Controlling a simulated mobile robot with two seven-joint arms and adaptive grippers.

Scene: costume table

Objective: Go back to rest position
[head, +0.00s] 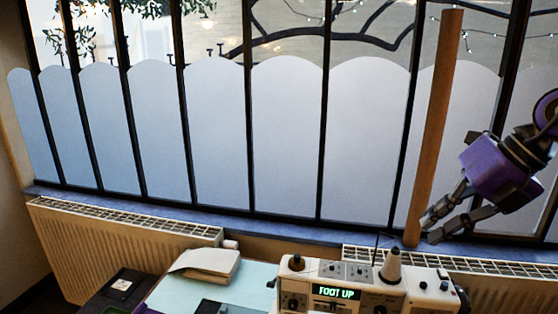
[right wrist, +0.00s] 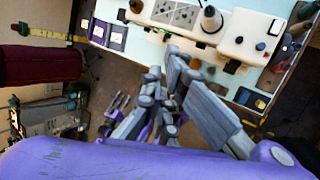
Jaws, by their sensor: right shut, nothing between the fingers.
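My right gripper (head: 430,229) is at the right of the head view, its purple body above and its grey fingers pointing down to the left. It is shut and holds nothing. In the head view it appears in front of the window, near the lower end of a wooden strip (head: 436,130), and above the right part of the sewing machine. In the right wrist view its fingers (right wrist: 163,72) show in the middle, with the table beyond them. My left gripper is not in the head view.
A white sewing machine (head: 350,288) with a "FOOT UP" display stands on a pale blue table (head: 258,278). A folded cream cloth (head: 207,263) lies left of it. Radiators (head: 125,240) and a barred window (head: 285,140) are behind. A dark red object (right wrist: 40,65) shows in the right wrist view.

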